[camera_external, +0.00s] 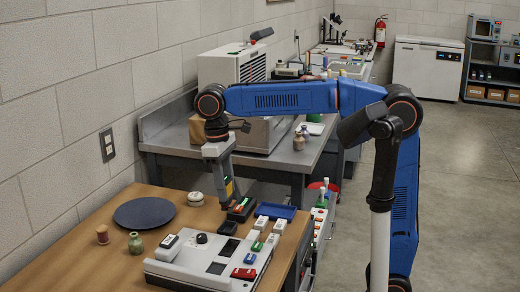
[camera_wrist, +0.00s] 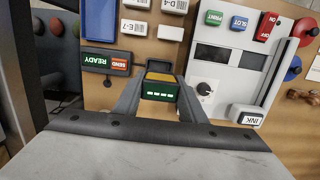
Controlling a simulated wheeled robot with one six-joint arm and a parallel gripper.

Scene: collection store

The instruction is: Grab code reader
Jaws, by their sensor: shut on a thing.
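The code reader, as I take it, is a small dark device (camera_wrist: 160,91) with a green lit display of dashes and a yellow top. My gripper (camera_wrist: 160,84) is shut on it, one finger on each side. In the external view my gripper (camera_external: 225,197) points down over the wooden table, near a dark box with a red part (camera_external: 241,208). The reader shows there only as a small yellow and green patch (camera_external: 229,188). The wrist view shows the dark box (camera_wrist: 107,62) with READY and SEND labels, left of the reader. I cannot tell the reader's exact height above the table.
A grey machine (camera_external: 190,272) with a knob and labelled blocks stands in front. A blue tray (camera_external: 275,212) and white labelled blocks lie to the right. A dark round plate (camera_external: 145,212), green vase (camera_external: 135,243) and pale jar (camera_external: 195,198) stand left. A grey workbench stands behind.

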